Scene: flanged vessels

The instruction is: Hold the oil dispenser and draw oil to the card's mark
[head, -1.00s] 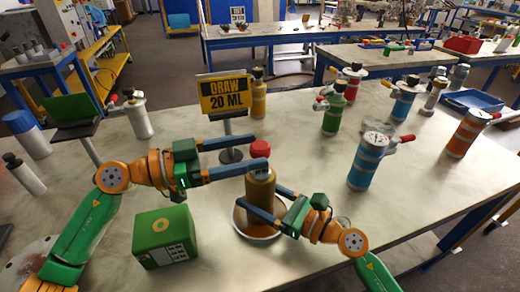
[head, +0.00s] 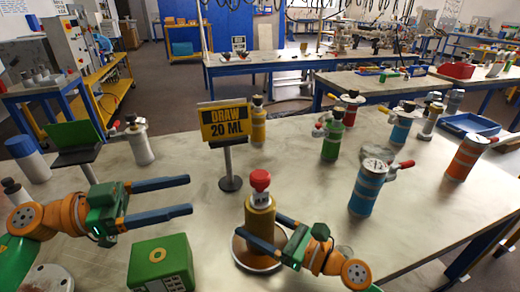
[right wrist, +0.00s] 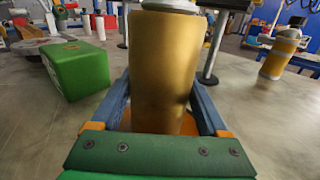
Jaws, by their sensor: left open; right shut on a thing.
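The oil dispenser (head: 260,218) is a gold-brown cylinder with a pale neck and a red knob (head: 260,180) on top. It stands upright on a round brown-and-white dish (head: 238,250). My right gripper (head: 262,232) is shut on its body from the right; in the right wrist view the gold body (right wrist: 163,70) sits between the two fingers. My left gripper (head: 190,196) is open and empty, left of the dispenser and apart from it. The card (head: 225,122) reads "DRAW 20 ML" in yellow and black on a stand behind the dispenser.
A green box (head: 160,262) stands left of the dispenser. Several flanged vessels stand behind and to the right, among them a blue one (head: 366,188), a green one (head: 332,140) and an orange one (head: 465,158). A blue tray (head: 470,125) lies at the far right. The table's right front is clear.

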